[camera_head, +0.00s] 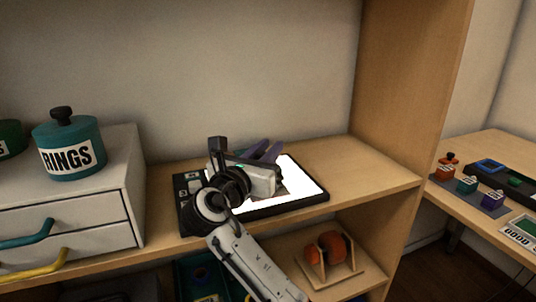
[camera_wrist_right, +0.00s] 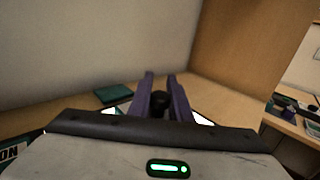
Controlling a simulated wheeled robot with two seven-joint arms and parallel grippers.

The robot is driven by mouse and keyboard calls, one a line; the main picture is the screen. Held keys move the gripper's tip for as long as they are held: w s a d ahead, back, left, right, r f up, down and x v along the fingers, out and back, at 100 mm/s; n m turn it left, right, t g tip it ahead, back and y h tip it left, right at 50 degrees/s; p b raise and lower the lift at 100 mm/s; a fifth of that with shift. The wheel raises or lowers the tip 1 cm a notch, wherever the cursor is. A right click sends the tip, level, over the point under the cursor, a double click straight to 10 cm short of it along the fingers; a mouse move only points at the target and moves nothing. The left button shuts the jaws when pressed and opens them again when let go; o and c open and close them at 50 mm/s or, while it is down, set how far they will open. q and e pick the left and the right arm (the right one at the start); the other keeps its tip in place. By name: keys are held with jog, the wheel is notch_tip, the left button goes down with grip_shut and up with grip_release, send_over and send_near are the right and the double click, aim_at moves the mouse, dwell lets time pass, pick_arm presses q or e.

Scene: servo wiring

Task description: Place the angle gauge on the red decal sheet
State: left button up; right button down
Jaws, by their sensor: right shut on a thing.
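My right gripper (camera_head: 267,151) reaches over the lit white panel on the upper shelf, its purple fingers pointing toward the back wall. In the right wrist view the two fingers (camera_wrist_right: 162,78) are shut on a small round black thing (camera_wrist_right: 161,99). Only its dark top shows, so I cannot tell whether it is the angle gauge. In the head view the gripper body hides the held thing. I cannot make out a red decal sheet in either view. My left gripper is not in view.
The black-framed panel (camera_head: 255,213) lies on the wooden shelf (camera_head: 378,177). A grey drawer unit (camera_head: 112,196) with a teal RINGS pot (camera_head: 69,147) stands left. A wooden stand (camera_head: 341,266) with orange rolls sits below. A desk (camera_head: 508,145) with small coloured jars is right.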

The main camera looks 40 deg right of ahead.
jog(key=shift+r, duration=0.1)
jog(key=c, duration=1.9)
grip_release()
jog(key=shift+f, duration=0.2)
jog(key=shift+o, duration=1.4)
